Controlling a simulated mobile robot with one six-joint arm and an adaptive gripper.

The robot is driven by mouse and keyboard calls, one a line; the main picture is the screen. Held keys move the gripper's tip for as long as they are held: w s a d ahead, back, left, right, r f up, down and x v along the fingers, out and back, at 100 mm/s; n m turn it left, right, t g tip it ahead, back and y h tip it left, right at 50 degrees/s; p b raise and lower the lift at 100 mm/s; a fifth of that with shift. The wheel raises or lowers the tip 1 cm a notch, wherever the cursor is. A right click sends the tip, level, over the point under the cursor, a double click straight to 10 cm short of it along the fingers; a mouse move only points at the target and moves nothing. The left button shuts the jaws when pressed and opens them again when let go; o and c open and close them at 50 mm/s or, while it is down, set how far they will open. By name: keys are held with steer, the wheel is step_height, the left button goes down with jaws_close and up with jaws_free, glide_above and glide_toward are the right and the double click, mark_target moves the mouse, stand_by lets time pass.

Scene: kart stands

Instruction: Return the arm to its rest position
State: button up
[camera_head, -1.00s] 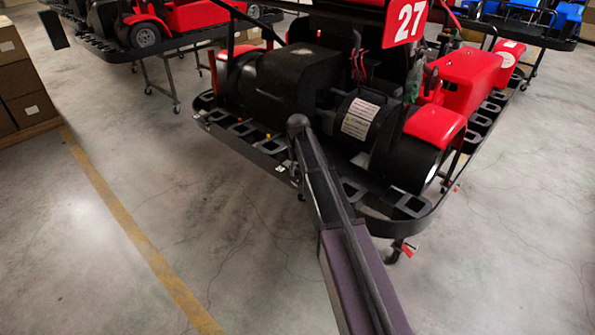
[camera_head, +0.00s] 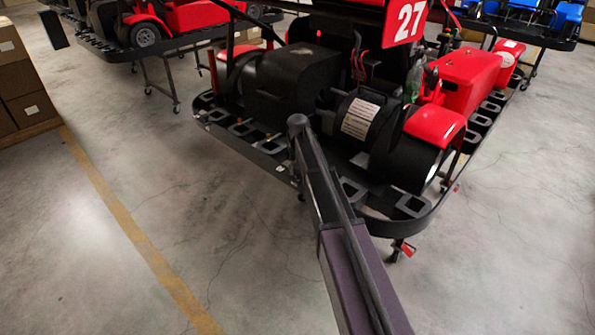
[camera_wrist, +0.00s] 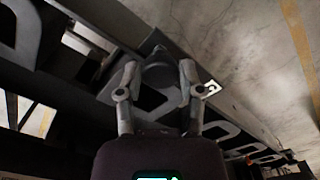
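My arm reaches forward from the bottom of the head view to the front edge of the red and black kart numbered 27 (camera_head: 470,72). In the wrist view my gripper (camera_wrist: 158,72) has its two fingers spread apart. A dark rounded shape shows between and beyond the fingertips; I cannot tell whether it touches them. I see nothing clearly held. The slotted black bumper (camera_wrist: 225,130) of the kart runs close behind the fingers. In the head view the gripper is mostly hidden behind the end of my arm.
The kart sits on a wheeled stand (camera_head: 402,250) with its bumper close around my arm's end. Stacked boxes (camera_head: 22,85) stand at the far left. More karts stand behind. The concrete floor (camera_head: 110,270) is clear at front left, with a yellow line (camera_head: 140,240).

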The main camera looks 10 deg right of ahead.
steer(key=o, duration=0.4)
steer(key=shift+c, duration=0.2)
steer(key=s+n, duration=0.2)
steer(key=s, duration=2.7)
steer(key=shift+a, duration=0.15)
